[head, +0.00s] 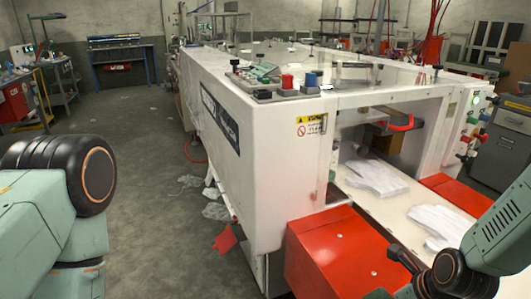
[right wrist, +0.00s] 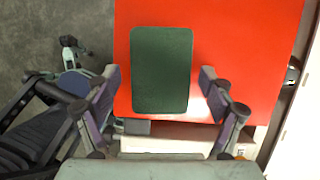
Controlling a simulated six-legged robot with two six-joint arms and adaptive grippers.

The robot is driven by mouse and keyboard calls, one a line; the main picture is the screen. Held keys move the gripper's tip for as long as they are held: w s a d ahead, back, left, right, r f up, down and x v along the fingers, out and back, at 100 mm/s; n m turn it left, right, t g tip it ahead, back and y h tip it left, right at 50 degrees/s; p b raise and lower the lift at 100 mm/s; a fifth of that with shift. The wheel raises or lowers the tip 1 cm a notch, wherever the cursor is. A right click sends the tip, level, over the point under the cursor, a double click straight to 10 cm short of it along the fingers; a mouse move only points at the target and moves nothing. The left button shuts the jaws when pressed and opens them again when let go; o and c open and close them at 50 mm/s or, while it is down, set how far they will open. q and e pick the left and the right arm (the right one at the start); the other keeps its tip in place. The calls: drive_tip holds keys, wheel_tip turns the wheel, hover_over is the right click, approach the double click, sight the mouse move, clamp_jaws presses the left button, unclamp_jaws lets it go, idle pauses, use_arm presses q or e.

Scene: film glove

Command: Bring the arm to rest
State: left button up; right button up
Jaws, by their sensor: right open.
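My right gripper (right wrist: 158,75) is open in the right wrist view, its two fingers spread apart. Behind the gap between them is a dark green rectangular pad (right wrist: 161,65) against a red surface (right wrist: 240,50); no finger is seen closed on it. In the head view my right arm (head: 505,225) comes in at the lower right, close to the red box (head: 340,250) at the machine's front. The fingers are not clear there. My left arm (head: 50,215) shows at the left edge of the head view, and its gripper is out of sight.
A large white machine (head: 270,135) fills the middle. White film or gloves (head: 375,178) lie on its outfeed. A red piece (head: 225,240) hangs at its side and clear scraps (head: 215,211) lie on the floor. The floor (head: 150,200) at left is mostly open, with a blue bench (head: 120,50) behind.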

use_arm(q)
drive_tip(key=shift+r+p, duration=2.65)
drive_tip(key=shift+r, duration=0.25)
use_arm(e)
wheel_tip(320, 180, up, 9)
drive_tip(key=shift+s+d+m, duration=0.2)
drive_tip(key=shift+d+m, duration=0.2)
drive_tip(key=shift+d, duration=0.05)
use_arm(q)
drive_tip(key=shift+s, duration=0.1)
use_arm(e)
drive_tip(key=shift+s+f, duration=0.1)
